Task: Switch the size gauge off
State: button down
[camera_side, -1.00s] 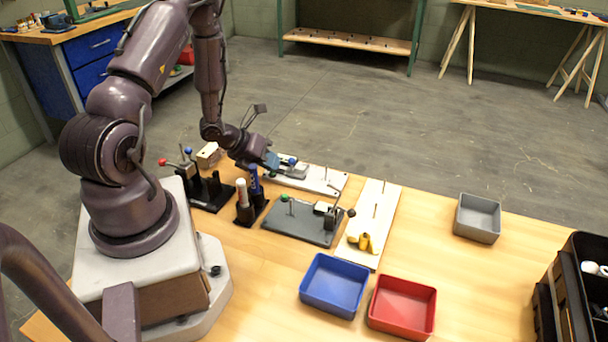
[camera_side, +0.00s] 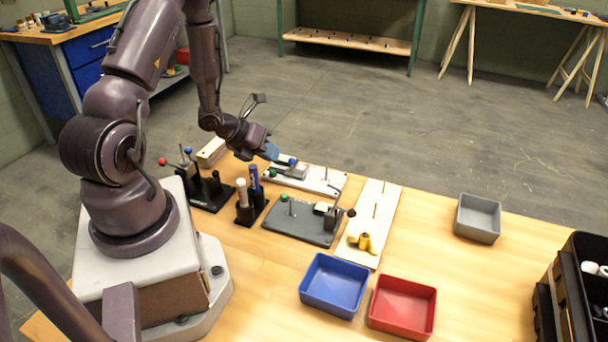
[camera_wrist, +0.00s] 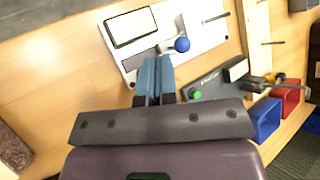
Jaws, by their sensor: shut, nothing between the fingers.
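No label readable here names the size gauge, so I cannot tell for certain which fixture it is. A white board (camera_side: 325,181) carries a grey block and a lever with a blue knob (camera_side: 293,161). In the wrist view the blue knob (camera_wrist: 182,44) stands just beyond and right of my fingertips, over the white board (camera_wrist: 205,35).
A grey plate (camera_side: 290,228) with a green knob (camera_side: 284,198) lies nearer. A black fixture (camera_side: 207,190) with red and blue knobs and a pen holder (camera_side: 249,211) stand left.

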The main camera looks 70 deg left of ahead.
aim_at(271, 171)
notch_tip(271, 171, up, 5)
jog(key=shift+f, duration=0.15)
dwell(0.4)
jog(key=s+d+r+m+g+h, duration=0.1)
jog(key=d+r+m+g+h, duration=0.15)
jog(key=d+m, duration=0.4)
jog(key=d+r+m+g+h, duration=0.1)
jog(key=d+r+m, duration=0.25)
jog(key=m, duration=0.55)
jog(key=s+d+r+m+g+h, duration=0.1)
jog(key=d+r+m+g+h, duration=0.2)
jog(key=m, duration=0.5)
jog(key=s+d+r+m+t+y, duration=0.1)
jog(key=s+d+r+m+y, duration=0.2)
jog(key=m, duration=0.7)
jog(key=s+d+r+m+t+y, duration=0.1)
jog(key=s+d+r+m+y, duration=0.2)
jog(key=d+r+m, duration=0.4)
notch_tip(271, 171, up, 6)
jog(key=m+y, duration=0.1)
jog(key=m, duration=0.2)
jog(key=shift+s+f+t, duration=0.15)
jog(key=shift+f+t, duration=0.05)
jog(key=shift+t, duration=0.15)
